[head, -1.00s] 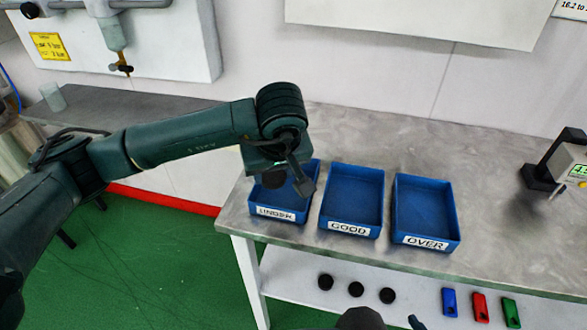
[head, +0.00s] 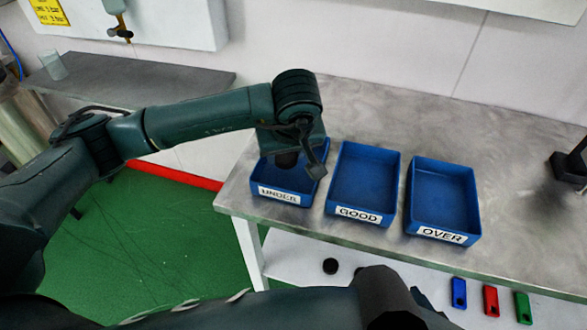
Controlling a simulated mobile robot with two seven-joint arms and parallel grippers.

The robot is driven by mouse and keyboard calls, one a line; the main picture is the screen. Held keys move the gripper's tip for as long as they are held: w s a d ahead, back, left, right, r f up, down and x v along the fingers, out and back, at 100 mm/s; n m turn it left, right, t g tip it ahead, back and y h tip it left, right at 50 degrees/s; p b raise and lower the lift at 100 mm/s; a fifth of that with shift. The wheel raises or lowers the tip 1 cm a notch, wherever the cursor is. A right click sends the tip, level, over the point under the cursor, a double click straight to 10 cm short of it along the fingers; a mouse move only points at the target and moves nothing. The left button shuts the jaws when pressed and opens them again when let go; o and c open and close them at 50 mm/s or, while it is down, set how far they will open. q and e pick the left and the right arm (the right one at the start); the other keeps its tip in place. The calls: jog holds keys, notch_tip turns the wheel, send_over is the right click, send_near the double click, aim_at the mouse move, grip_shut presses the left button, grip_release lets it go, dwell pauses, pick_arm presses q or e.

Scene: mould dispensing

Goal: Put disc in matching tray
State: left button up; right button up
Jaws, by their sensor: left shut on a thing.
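My left gripper (head: 300,160) is over the blue tray labelled UNDER (head: 278,196), pointing down. It is shut on a dark disc (head: 287,159), which shows partly beneath it, at or just above the tray's opening; I cannot tell if it touches the tray floor. The blue GOOD tray (head: 362,184) and the blue OVER tray (head: 442,200) stand to its right, both empty. My right arm crosses the bottom of the view, and its gripper is not clearly seen.
The trays stand on a grey metal table (head: 510,160). A dark device (head: 572,165) stands at the right edge. The table behind the trays is clear.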

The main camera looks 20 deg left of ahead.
pick_arm(q)
jog(key=o, duration=1)
jog(key=shift+o, duration=0.2)
jog(key=v, duration=1.3)
